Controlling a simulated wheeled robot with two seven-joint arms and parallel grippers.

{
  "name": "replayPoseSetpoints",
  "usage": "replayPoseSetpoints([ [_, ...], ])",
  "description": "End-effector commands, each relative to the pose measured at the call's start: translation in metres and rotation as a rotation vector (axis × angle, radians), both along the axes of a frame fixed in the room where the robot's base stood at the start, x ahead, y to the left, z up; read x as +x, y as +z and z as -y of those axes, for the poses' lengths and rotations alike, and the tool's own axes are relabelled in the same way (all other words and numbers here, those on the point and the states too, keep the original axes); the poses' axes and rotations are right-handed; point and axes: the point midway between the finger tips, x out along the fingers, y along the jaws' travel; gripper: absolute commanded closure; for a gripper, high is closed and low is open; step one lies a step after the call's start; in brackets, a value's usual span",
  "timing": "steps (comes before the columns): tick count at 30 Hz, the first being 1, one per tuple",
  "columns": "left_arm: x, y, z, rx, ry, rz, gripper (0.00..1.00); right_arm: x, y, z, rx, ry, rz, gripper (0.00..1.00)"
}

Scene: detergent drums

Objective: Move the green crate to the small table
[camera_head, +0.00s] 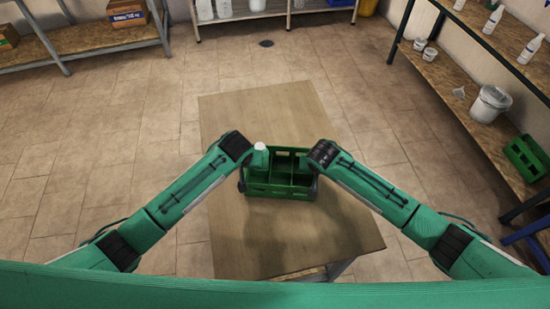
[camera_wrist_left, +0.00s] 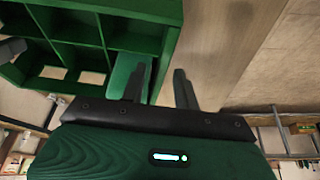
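The green crate (camera_head: 281,188) shows on a small wooden table (camera_head: 240,240) in the head view; whether it rests or hangs just above cannot be told. A green bottle with a pale cap (camera_head: 260,155) stands in its left compartment. My left gripper (camera_head: 242,180) is at the crate's left end. In the left wrist view its fingers (camera_wrist_left: 160,88) are apart, one on each side of the crate's end wall (camera_wrist_left: 166,50), with a gap beside the outer finger. My right gripper (camera_head: 314,186) is at the crate's right end; its fingertips are mostly hidden.
A shelf with white tubs (camera_head: 490,104) and bottles stands along the right wall, with another green crate (camera_head: 526,158) on its lower level. Shelves with boxes (camera_head: 127,13) stand at the back left. The tiled floor (camera_head: 110,150) around the table is clear.

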Motion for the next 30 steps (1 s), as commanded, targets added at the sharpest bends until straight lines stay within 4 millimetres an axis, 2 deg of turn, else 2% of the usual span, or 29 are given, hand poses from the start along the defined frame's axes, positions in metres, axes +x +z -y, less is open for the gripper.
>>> replayPoseSetpoints([
  [5,-0.009,0.022,0.000,-0.002,-0.001,0.002,0.69,0.000,0.000,-0.001,0.001,0.000,0.000,0.69],
  [12,-0.028,0.069,-0.002,-0.002,0.000,0.003,0.69,0.000,0.000,-0.001,0.001,0.000,0.000,0.69],
  [18,-0.040,0.097,-0.002,0.000,0.000,0.002,0.69,0.000,0.000,-0.001,0.001,0.000,0.000,0.69],
  [25,-0.044,0.108,-0.003,0.000,0.001,0.001,0.69,-0.002,0.005,-0.001,0.003,0.001,0.001,0.69],
  [30,-0.044,0.108,-0.003,0.001,0.001,0.000,0.69,-0.011,0.026,-0.001,0.003,0.001,0.001,0.69],
])
